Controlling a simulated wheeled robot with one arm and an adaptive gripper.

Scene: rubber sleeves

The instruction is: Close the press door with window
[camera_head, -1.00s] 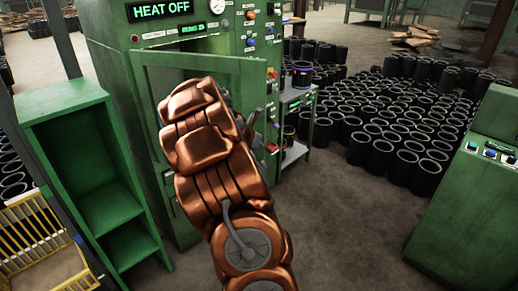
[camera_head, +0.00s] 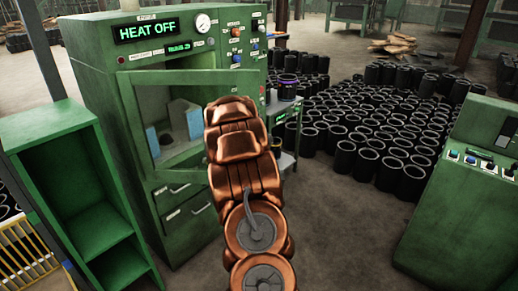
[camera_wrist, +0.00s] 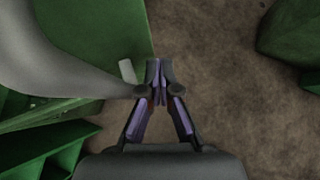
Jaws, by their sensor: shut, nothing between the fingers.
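The press (camera_head: 95,65) is a tall green cabinet with a "HEAT OFF" display, in the left half of the head view. Its green-framed door with window (camera_head: 165,75) is in front of the chamber. A grey block and blue pieces show through the window. My gripper is hidden behind my arm in the head view. In the wrist view my gripper (camera_wrist: 160,68) is shut and empty, pointing over the brown floor, with green panels to its left.
A green open shelf (camera_head: 95,205) stands left of the press. A small rack (camera_head: 285,120) and many black sleeves (camera_head: 370,125) are to the right. A green console (camera_head: 470,190) is at the right edge. The floor between is clear.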

